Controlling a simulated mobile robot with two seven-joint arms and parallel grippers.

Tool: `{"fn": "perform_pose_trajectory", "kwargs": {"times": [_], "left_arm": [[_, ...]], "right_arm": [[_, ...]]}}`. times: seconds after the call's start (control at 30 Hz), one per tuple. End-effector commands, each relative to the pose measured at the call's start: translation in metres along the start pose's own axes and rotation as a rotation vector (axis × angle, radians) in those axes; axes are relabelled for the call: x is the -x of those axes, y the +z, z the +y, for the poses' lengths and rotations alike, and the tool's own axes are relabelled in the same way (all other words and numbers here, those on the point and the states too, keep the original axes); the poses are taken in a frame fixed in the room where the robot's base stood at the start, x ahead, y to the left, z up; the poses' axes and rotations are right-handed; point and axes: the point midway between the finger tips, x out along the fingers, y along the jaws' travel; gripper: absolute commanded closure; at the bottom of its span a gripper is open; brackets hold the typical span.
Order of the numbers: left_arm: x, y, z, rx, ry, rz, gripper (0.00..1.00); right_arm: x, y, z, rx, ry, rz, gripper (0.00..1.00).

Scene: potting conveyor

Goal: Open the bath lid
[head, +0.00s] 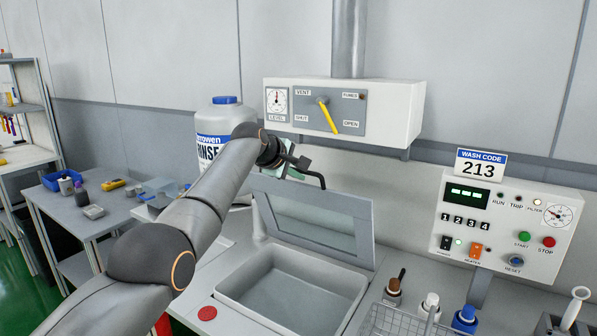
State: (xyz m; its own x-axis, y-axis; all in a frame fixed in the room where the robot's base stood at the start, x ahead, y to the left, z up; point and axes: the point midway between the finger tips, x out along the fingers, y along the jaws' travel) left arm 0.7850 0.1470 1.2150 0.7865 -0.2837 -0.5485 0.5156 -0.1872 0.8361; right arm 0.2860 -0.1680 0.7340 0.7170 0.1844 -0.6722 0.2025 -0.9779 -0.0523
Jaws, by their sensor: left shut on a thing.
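The bath lid (263,207) is a grey framed panel with a window. It stands raised and leaning back at the rear edge of the bath. The bath (222,287) is a light rectangular basin, uncovered, with what looks like liquid inside. My left gripper (298,166) is above the lid's top edge, shut on the dark bent lid handle (322,182). The fingertips are small and partly hidden by my wrist. My right gripper is out of view.
A vent box (395,110) with a yellow lever hangs behind the lid. A rinse bottle (226,120) stands behind my left arm. A control panel (475,219) is at the right. A wire basket (388,322) and small bottles (465,318) sit at the front right.

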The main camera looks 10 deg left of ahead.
Motion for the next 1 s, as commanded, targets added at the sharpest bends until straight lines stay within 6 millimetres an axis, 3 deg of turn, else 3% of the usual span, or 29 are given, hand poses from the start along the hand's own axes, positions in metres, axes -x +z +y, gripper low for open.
{"fn": "perform_pose_trajectory", "kwargs": {"times": [0.63, 0.67, 0.73, 1.0], "left_arm": [[-0.0025, 0.0026, -0.0063, 0.001, -0.026, -0.005, 1.00], [-0.0025, 0.0027, -0.0064, 0.001, -0.026, -0.005, 0.82], [-0.0023, 0.0025, -0.0060, 0.001, -0.026, -0.005, 0.74], [-0.0007, 0.0016, -0.0035, 0.000, -0.018, -0.002, 0.74]], "right_arm": [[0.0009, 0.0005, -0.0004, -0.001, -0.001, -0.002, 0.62], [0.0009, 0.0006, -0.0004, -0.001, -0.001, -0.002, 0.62], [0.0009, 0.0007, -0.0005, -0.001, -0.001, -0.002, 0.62], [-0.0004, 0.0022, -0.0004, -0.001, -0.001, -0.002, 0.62]]}}
